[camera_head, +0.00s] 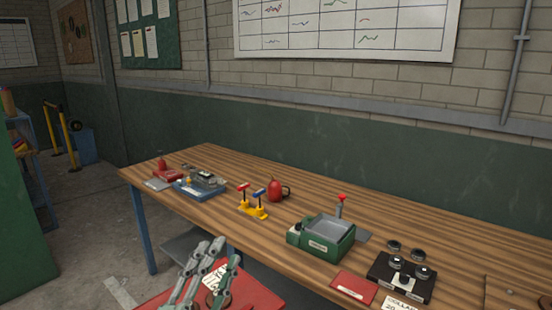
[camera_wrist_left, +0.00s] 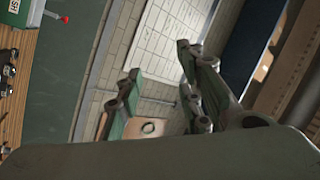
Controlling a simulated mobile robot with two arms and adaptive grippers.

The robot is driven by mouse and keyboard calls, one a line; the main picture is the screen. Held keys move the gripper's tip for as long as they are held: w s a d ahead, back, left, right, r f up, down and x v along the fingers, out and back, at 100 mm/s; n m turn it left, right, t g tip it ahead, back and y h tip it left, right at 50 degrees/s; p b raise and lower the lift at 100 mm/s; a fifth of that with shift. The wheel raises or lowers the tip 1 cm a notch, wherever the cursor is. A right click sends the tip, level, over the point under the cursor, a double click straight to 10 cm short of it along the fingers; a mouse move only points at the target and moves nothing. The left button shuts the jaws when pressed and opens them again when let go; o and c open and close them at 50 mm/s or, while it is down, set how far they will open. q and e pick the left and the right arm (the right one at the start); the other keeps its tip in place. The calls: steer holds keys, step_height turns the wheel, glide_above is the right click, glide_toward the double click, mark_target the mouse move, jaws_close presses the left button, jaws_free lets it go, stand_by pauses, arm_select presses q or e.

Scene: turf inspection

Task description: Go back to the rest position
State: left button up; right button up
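My left gripper (camera_head: 221,252) is low in the head view, in front of the workbench's near edge. Its grey-green fingers are spread with nothing between them. In the left wrist view the fingers of the left gripper (camera_wrist_left: 158,65) are also apart and empty, with the brick wall and white chart beyond them. The wrist view is tilted on its side. My right gripper shows in neither view.
The wooden workbench (camera_head: 330,203) carries a blue tray (camera_head: 200,188), a yellow stand (camera_head: 253,209), a red kettle-like pot (camera_head: 276,191), a green box (camera_head: 322,238), a red booklet (camera_head: 353,287) and a black device (camera_head: 401,278).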

arm_select(q)
steer(key=s+a+f+n+g+y, duration=0.35)
steer(key=a+f+n+g, duration=0.2)
steer(key=f, duration=0.55)
steer(key=s+a+f+n+g+y, duration=0.35)
steer(key=a+f+n+y, duration=0.2)
steer(key=f, duration=0.55)
steer(key=s+f+n+g+h, duration=0.1)
steer(key=s+f+g, duration=0.45)
steer(key=s, duration=0.35)
steer(key=s+f+g+h, duration=0.1)
steer(key=s+f+g, duration=0.3)
steer(key=s+f, duration=0.4)
step_height(320, 180, down, 25)
steer(key=s, duration=0.3)
steer(key=s+a+f+g, duration=0.2)
steer(key=s+f, duration=1.4)
steer(key=shift+s+f, duration=0.15)
steer(key=shift+s, duration=0.15)
